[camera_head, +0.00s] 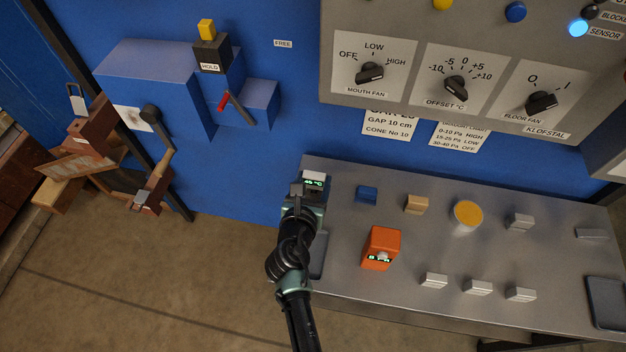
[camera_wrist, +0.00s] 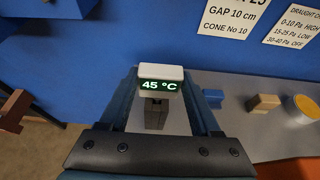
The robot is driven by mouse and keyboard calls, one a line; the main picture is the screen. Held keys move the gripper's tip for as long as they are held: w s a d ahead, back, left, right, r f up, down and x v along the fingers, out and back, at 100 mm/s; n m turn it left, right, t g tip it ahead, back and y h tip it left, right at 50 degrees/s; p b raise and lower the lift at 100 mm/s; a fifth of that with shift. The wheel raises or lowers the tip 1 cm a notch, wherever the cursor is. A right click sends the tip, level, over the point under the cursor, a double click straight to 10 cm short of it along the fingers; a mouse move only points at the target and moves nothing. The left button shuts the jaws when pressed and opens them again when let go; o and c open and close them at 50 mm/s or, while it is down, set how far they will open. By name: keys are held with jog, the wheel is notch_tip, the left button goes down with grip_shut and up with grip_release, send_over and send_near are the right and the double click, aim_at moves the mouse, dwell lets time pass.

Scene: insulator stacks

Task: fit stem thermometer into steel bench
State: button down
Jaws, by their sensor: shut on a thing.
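In the wrist view the thermometer (camera_wrist: 161,85) reads 45 °C and sits between the two fingers. My gripper (camera_head: 307,190) is shut on it, and the fingers also show in the wrist view (camera_wrist: 162,100). A dark block (camera_wrist: 156,113) shows just below the display. The lower end of the stem is hidden, so I cannot tell whether it is in the bench or above it.
On the bench stand a blue block (camera_head: 367,193), a tan block (camera_head: 416,204), an orange meter (camera_head: 381,248), a yellow-topped cup (camera_head: 467,216) and several small metal blocks. The blue wall (camera_head: 260,170) and grey control panel (camera_head: 420,100) rise behind. Brown wooden pieces (camera_head: 100,150) stand left.

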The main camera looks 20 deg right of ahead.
jog(key=shift+f+b, duration=0.65)
jog(key=shift+f, duration=0.25)
grip_release()
jog(key=shift+r, duration=0.1)
jog(key=v, duration=1.3)
jog(key=shift+p, duration=0.4)
jog(key=shift+w, duration=0.1)
jog(key=w+a+r+m+t+y, duration=0.15)
jog(key=w+r+m+t, duration=0.35)
jog(key=r, duration=0.6)
jog(key=w+a+r+m, duration=0.2)
jog(key=r+m, duration=0.5)
jog(key=r, duration=0.5)
jog(key=w+a+r+m+t+y, duration=0.1)
jog(key=w+r+m+t, duration=0.3)
jog(key=r, duration=0.7)
jog(key=s+a+r+m+t+y, duration=0.1)
jog(key=s+r+m, duration=0.3)
jog(key=r, duration=0.5)
jog(key=s+a+r+m+t+y, duration=0.2)
jog(key=s+r+m+t, duration=0.1)
jog(key=r, duration=0.6)
jog(key=s+a+r+m+t+y, duration=0.2)
jog(key=s+r+m, duration=0.4)
jog(key=r, duration=0.4)
jog(key=shift+s+r+t, duration=0.1)
jog(key=shift+s+t, duration=0.25)
jog(key=shift+t, duration=0.25)
